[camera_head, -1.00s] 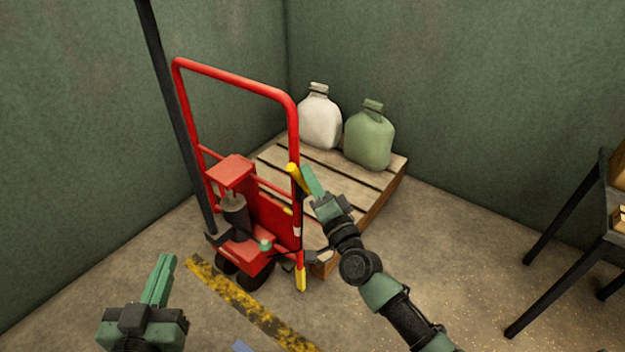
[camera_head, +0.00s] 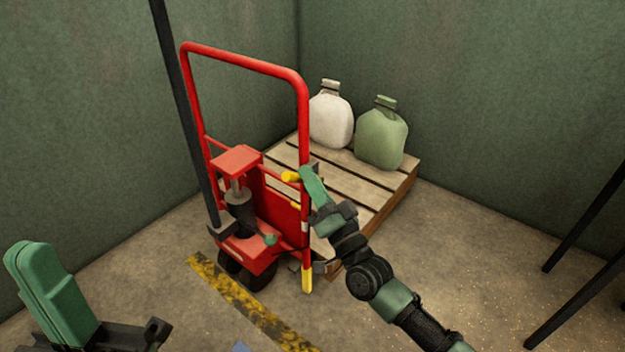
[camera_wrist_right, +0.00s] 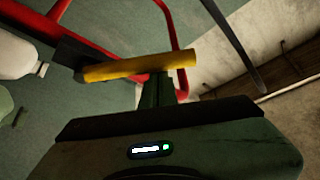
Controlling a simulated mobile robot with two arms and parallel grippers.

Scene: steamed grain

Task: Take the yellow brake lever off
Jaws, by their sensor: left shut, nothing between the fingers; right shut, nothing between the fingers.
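The yellow brake lever (camera_head: 290,177) sticks out at the right post of the red hand truck (camera_head: 304,120). In the right wrist view, the lever (camera_wrist_right: 140,67) lies nearly level across the picture, with a dark mount at its left end. My right gripper (camera_head: 308,174) is shut and empty, with its fingertips right at the lever. In the wrist view its fingers (camera_wrist_right: 157,90) stand just below the lever, seemingly touching it; contact is hard to confirm. My left gripper (camera_head: 40,275) is shut and empty at the lower left, far from the lever.
A wooden pallet (camera_head: 390,191) stands behind the truck, carrying a white sack (camera_head: 331,118) and a green sack (camera_head: 381,137). A dark pole (camera_head: 178,85) stands left of the truck. Yellow-black floor tape (camera_head: 240,305) runs in front. Dark table legs (camera_head: 590,220) stand at right.

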